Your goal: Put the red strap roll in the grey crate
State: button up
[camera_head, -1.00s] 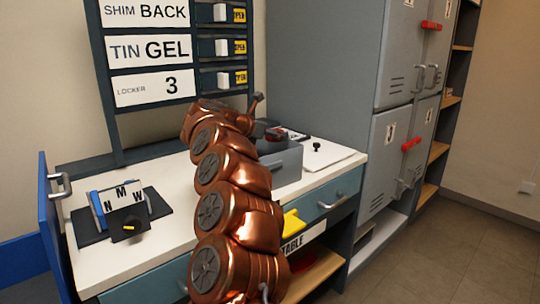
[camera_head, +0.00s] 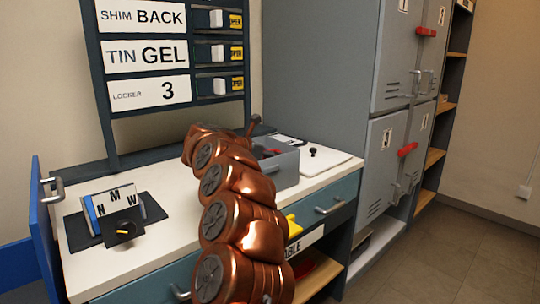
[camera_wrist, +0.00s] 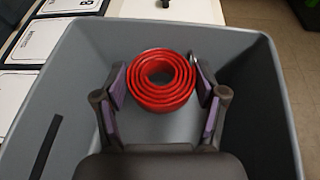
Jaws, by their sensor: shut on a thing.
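The red strap roll (camera_wrist: 161,80) shows in the wrist view as a coil seen end-on, between the two fingers of my gripper (camera_wrist: 161,88). My gripper is shut on it. The grey crate (camera_wrist: 262,110) surrounds the roll and fingers in that view, its walls on both sides and behind. In the head view the crate (camera_head: 284,170) stands on the white worktop, with a little red (camera_head: 271,152) showing within its rim. My arm hides the crate's left part and most of my gripper there. Whether the roll touches the crate floor I cannot tell.
A white board with a black knob (camera_head: 314,152) lies right of the crate. A dark mat with a lettered block (camera_head: 114,205) is at the left of the worktop (camera_head: 160,250). Grey lockers (camera_head: 385,150) stand at the right, and a sign rack (camera_head: 150,90) behind.

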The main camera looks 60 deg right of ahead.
jog(key=shift+f+b, duration=0.55)
jog(key=o, duration=1.3)
jog(key=shift+c, duration=0.2)
jog(key=shift+r, duration=0.1)
jog(key=shift+r+p, duration=0.75)
jog(key=shift+p, duration=0.2)
jog(key=v, duration=1.2)
jog(key=shift+f+p, duration=0.2)
jog(key=shift+p, duration=0.1)
